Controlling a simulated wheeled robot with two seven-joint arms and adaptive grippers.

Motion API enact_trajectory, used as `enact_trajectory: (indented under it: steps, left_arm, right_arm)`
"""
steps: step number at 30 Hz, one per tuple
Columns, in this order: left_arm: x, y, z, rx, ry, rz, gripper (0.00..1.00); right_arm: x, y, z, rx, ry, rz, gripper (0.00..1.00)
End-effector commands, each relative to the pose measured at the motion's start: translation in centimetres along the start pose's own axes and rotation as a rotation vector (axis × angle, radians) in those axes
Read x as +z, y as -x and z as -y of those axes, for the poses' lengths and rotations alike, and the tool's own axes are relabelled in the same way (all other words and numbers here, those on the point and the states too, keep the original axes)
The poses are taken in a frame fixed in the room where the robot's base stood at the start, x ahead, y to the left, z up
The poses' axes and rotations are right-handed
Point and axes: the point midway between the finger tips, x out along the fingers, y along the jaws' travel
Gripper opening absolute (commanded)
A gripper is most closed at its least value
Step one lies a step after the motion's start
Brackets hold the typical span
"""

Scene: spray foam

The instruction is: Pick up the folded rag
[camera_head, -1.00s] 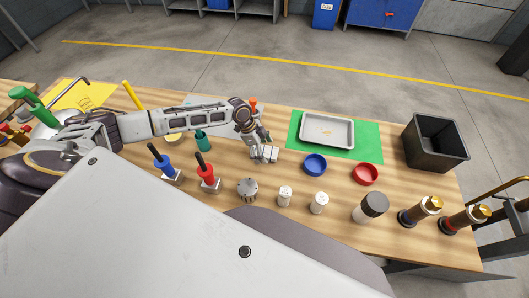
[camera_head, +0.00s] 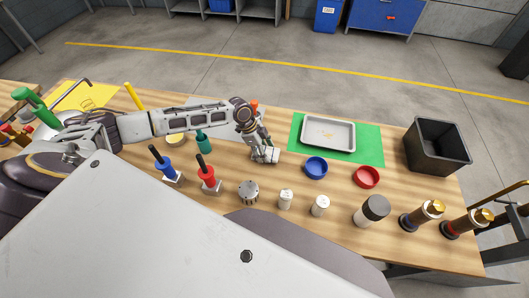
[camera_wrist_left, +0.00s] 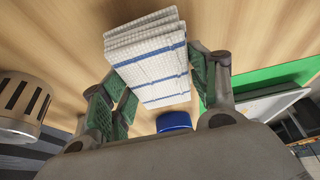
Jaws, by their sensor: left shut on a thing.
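The folded rag (camera_wrist_left: 148,62) is white with blue stripes and several stacked layers. In the left wrist view it sits between the green-padded fingers of my left gripper (camera_wrist_left: 158,92), which is shut on it. In the head view my left gripper (camera_head: 264,152) is low over the wooden table (camera_head: 330,222), left of the blue dish and in front of the green mat. The rag there is small and mostly hidden by the fingers. Whether it touches the table I cannot tell. My right gripper is not in view.
A blue dish (camera_head: 316,168) and a red dish (camera_head: 367,177) stand to the right. A metal tray (camera_head: 328,146) lies on the green mat (camera_head: 370,158). A black bin (camera_head: 437,147) stands at the right. A grey slotted cylinder (camera_head: 248,193) and red-handled tool (camera_head: 207,176) are nearer.

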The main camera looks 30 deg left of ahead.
Motion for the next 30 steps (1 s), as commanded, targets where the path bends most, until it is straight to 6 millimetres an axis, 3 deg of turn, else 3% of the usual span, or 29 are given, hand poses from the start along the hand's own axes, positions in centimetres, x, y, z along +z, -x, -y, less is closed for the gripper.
enact_trajectory:
  steps: [18,30]
  left_arm:
    - [-3.0,7.4,0.1,-0.002,-0.001,0.001,0.37]
    - [-3.4,8.2,0.0,-0.001,-0.001,0.001,0.37]
  right_arm:
    - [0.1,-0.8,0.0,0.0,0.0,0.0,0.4]
    - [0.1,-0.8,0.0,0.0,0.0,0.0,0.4]
